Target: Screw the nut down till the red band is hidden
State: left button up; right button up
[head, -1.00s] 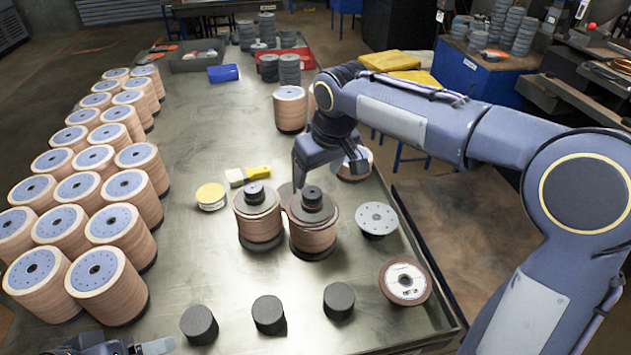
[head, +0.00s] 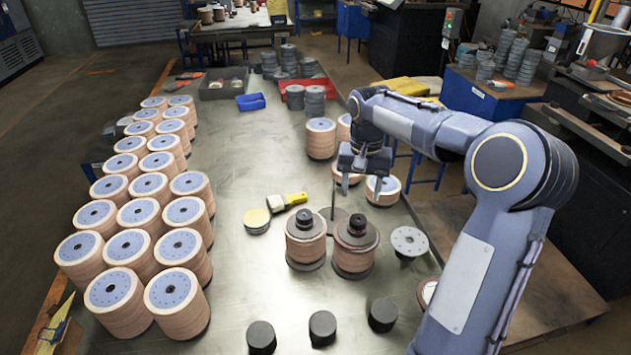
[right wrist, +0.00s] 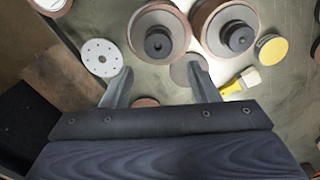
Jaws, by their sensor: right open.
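Two stacks of tan flap discs stand side by side mid-table, the left stack (head: 305,246) and the right stack (head: 354,258). Each has a dark round nut on top, the left nut (head: 304,216) and the right nut (head: 357,221). I cannot make out a red band on either. My right gripper (head: 352,197) is open and empty, raised behind the right stack. In the right wrist view its spread fingers (right wrist: 161,70) point toward the right stack's nut (right wrist: 158,42), apart from it. My left gripper is out of view.
A yellow-handled brush (head: 288,201), a yellow tin (head: 257,221) and a pale holed disc (head: 409,241) lie near the stacks. Several dark cylinders (head: 322,328) stand in front. Rows of disc stacks (head: 130,250) fill the left side. Bins and grey stacks stand at the back.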

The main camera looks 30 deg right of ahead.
aim_at(358, 221)
jog(key=shift+d+f+b, duration=0.25)
jog(key=shift+f+b, duration=0.15)
jog(key=shift+f, duration=0.15)
jog(key=shift+a+f+b, duration=0.1)
jog(key=shift+f+b, duration=0.7)
jog(key=shift+f, duration=0.05)
notch_tip(358, 221, down, 3)
jog(key=shift+r+b, duration=0.15)
jog(key=shift+b, duration=1.05)
jog(key=shift+f+b, duration=1.1)
jog(key=shift+f, duration=0.75)
